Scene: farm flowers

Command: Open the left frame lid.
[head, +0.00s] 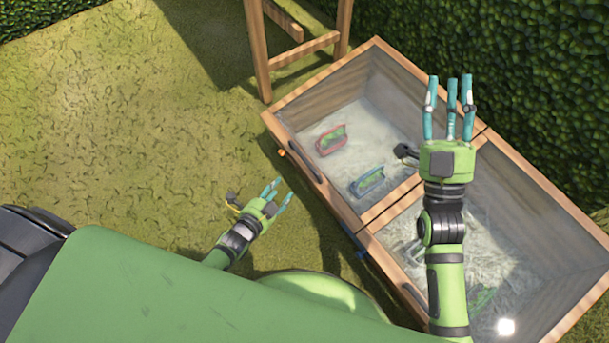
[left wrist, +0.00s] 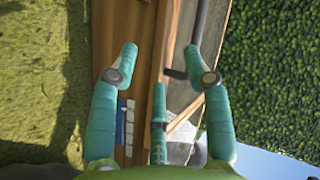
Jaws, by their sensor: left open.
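The left frame lid (head: 345,205) is a glazed wooden lid lying flat and shut on the left half of a wooden cold frame. Its dark bar handle (head: 303,160) runs along the near edge and also shows in the left wrist view (left wrist: 197,40). My left gripper (head: 280,191) is open and empty, just outside the frame's near wall, apart from the handle. In the left wrist view its spread fingers (left wrist: 160,70) point toward the wooden edge. My right gripper (head: 450,82) is open and empty above the frame, over the area near the middle divider.
Under the left glass are a red tray (head: 331,140) and a blue tray (head: 368,181) with green plants. The right half (head: 540,215) is glazed too. A wooden stand (head: 300,50) is behind; a hedge (head: 540,75) borders the far side. Grass at left is clear.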

